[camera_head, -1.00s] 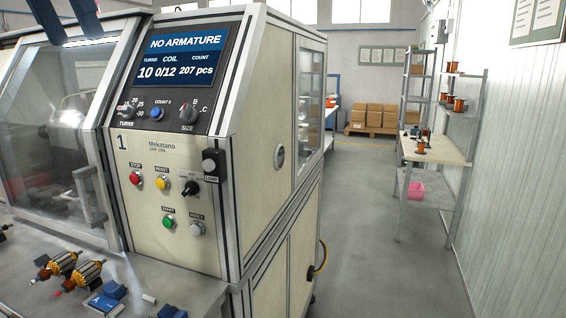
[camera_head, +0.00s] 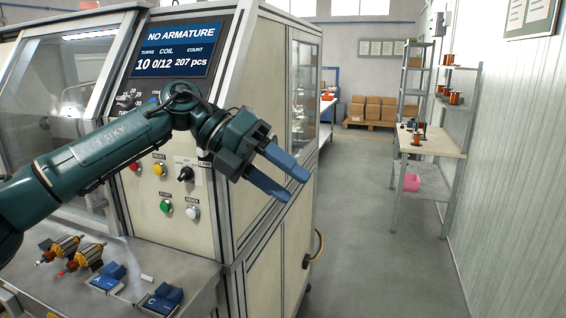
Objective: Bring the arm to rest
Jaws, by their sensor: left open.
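My left arm comes in from the left across the front of the winding machine (camera_head: 145,215). Its left gripper (camera_head: 294,184) is in the air in front of the machine's right side, pointing right and slightly down. Its two blue fingers are apart with nothing between them. The arm hides part of the control panel, including some of the knobs. The machine's screen (camera_head: 178,50) reads "NO ARMATURE". My right gripper is not in view.
Armatures (camera_head: 84,257) and blue blocks (camera_head: 163,299) lie on the machine's front ledge. A shelf with copper spools (camera_head: 455,97) stands along the right wall. Boxes on a pallet (camera_head: 372,110) are at the back. The aisle floor is clear.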

